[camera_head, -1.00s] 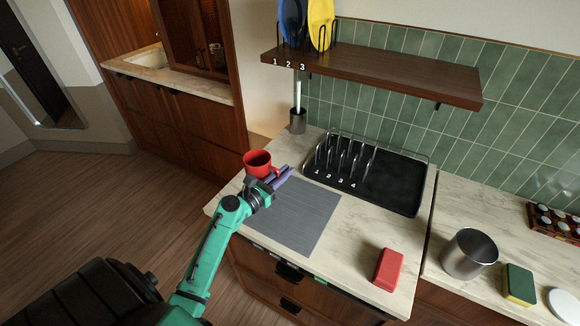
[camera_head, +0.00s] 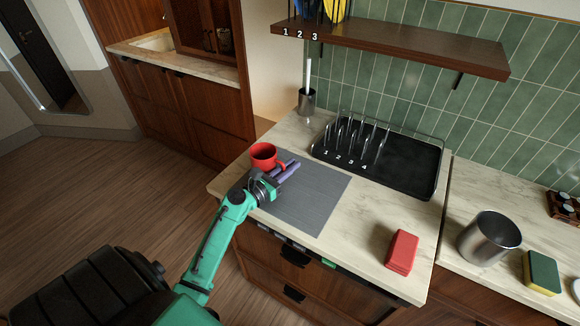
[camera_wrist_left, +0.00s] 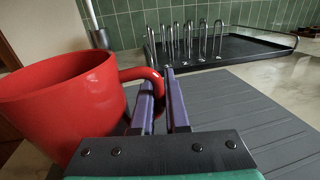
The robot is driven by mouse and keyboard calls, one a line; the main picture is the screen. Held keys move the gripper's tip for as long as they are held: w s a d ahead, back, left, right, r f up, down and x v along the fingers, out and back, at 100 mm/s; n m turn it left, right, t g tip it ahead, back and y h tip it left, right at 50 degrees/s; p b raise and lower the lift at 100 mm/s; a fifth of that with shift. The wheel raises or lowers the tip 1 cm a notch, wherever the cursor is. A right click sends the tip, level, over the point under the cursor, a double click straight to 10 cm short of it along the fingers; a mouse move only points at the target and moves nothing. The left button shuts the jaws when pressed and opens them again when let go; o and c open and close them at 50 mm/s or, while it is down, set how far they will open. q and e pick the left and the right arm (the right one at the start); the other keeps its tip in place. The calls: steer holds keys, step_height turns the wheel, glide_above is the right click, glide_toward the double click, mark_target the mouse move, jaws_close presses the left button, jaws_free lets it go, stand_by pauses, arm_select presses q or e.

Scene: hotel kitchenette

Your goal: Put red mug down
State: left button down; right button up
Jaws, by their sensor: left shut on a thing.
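The red mug (camera_head: 264,155) is upright at the left end of the counter, at the back left corner of the grey mat. It also fills the left side of the left wrist view (camera_wrist_left: 62,105). My left gripper (camera_head: 289,168) has its purple fingers shut on the mug's handle, which shows between the fingertips in the left wrist view (camera_wrist_left: 152,80). The grey mat (camera_head: 312,197) lies under and to the right of the gripper. I cannot tell whether the mug's base touches the surface. My right gripper is not in view.
A black dish rack (camera_head: 400,170) with numbered slots stands behind the mat. A dark cup with a brush (camera_head: 306,101) is at the back. A red block (camera_head: 402,252), a metal pot (camera_head: 488,238) and a sponge (camera_head: 541,272) are to the right. A shelf (camera_head: 420,50) hangs above.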

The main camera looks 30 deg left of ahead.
arm_select(q)
steer(key=shift+f, duration=0.2)
steer(key=c, duration=0.8)
jaws_free()
steer(key=shift+c, duration=0.2)
steer(key=s+b, duration=0.1)
steer(key=s, duration=0.3)
steer(key=s+a+b, duration=0.1)
steer(key=s+b, duration=0.1)
steer(key=s, duration=0.3)
steer(key=s+a+b, duration=0.1)
steer(key=s+b, duration=0.1)
steer(key=s, duration=0.3)
steer(key=shift+a+f, duration=0.1)
steer(key=shift+s, duration=0.3)
steer(key=shift+w, duration=0.1)
